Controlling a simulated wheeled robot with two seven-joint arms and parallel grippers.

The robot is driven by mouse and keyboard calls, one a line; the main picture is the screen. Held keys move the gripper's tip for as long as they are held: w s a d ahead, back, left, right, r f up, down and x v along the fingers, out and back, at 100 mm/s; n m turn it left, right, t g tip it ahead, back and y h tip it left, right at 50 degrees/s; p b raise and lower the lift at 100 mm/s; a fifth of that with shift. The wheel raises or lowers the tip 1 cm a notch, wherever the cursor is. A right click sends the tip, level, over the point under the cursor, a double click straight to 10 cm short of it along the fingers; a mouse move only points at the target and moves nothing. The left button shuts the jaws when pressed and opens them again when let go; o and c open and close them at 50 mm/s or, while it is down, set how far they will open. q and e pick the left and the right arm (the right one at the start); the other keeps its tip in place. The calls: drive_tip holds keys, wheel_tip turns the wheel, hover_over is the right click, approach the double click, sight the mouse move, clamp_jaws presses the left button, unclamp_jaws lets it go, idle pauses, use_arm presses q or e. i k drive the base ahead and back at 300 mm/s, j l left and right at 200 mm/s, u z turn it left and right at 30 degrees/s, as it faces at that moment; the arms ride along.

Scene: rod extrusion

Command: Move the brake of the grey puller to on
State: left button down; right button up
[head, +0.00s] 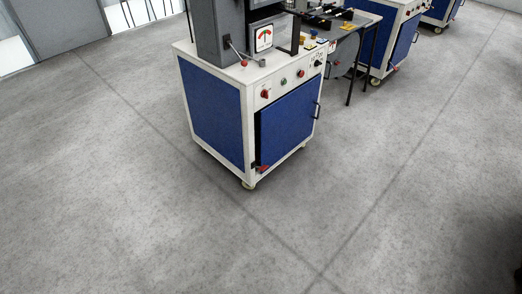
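The nearest machine is a white-framed cabinet with blue panels (212,112) and a grey column (211,30) on top; I take it to be the grey puller. A small red part (262,168) sits low at its front corner, just above a pale caster wheel (249,184). A lever with a red knob (243,63) stands on the top beside a gauge (264,38). I cannot tell which part is the brake or its setting. Neither of my grippers is in view.
The cabinet's front has a red knob (265,94) and a blue door with a handle (317,110). A grey table (345,49) and more blue-and-white cabinets (401,45) stand behind at the right. The grey floor (150,220) in front is clear.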

sight(263, 167)
drive_tip(key=i+j, duration=0.2)
drive_tip(key=i, duration=0.3)
drive_tip(key=i+j+z, duration=0.15)
drive_tip(key=i, duration=0.35)
drive_tip(key=i+j, duration=0.25)
drive_tip(key=i, duration=0.2)
